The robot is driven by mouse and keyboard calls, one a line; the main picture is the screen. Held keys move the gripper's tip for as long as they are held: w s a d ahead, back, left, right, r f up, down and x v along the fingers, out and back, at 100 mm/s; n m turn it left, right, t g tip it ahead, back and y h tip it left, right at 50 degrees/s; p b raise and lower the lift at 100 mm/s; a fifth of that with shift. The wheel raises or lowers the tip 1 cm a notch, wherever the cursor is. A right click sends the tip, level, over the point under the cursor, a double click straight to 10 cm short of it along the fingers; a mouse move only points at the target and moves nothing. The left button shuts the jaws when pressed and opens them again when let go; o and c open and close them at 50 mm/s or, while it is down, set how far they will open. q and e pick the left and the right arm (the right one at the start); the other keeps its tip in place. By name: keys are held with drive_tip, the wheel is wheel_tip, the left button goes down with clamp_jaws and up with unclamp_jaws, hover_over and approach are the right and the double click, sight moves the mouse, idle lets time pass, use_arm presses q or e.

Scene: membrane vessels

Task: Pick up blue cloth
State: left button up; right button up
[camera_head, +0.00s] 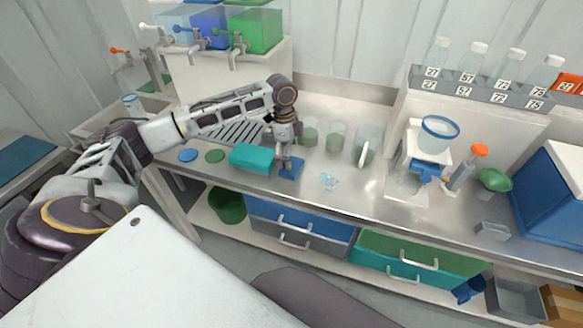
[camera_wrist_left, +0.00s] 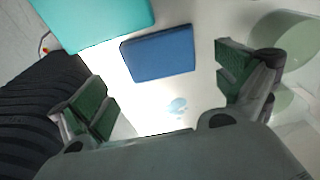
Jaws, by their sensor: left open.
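The blue cloth (camera_head: 291,168) is a small flat folded rectangle on the steel counter, just right of a teal block. It also shows in the left wrist view (camera_wrist_left: 160,54), ahead of and between the fingers. My left gripper (camera_head: 284,160) points down over the cloth, partly covering it in the head view. In the left wrist view my left gripper (camera_wrist_left: 168,88) has its green-padded fingers spread wide apart with nothing between them. The cloth lies beyond the fingertips, apart from them. My right gripper is not in view.
The teal block (camera_head: 251,158) lies close left of the cloth. Green-tinted glass vessels (camera_head: 335,138) stand behind and right. A clear bluish cluster (camera_head: 328,181) lies to the right. Blue and green discs (camera_head: 188,155) lie left. The counter's front edge is near.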

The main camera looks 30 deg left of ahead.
use_arm(q)
wheel_tip(320, 180, down, 4)
drive_tip(key=shift+w+f, duration=0.1)
drive_tip(key=shift+f, duration=0.25)
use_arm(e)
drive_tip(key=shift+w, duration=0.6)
use_arm(q)
drive_tip(key=shift+c, duration=0.4)
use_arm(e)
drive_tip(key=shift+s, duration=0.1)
use_arm(q)
drive_tip(key=c, duration=0.5)
drive_tip(key=shift+c, duration=0.5)
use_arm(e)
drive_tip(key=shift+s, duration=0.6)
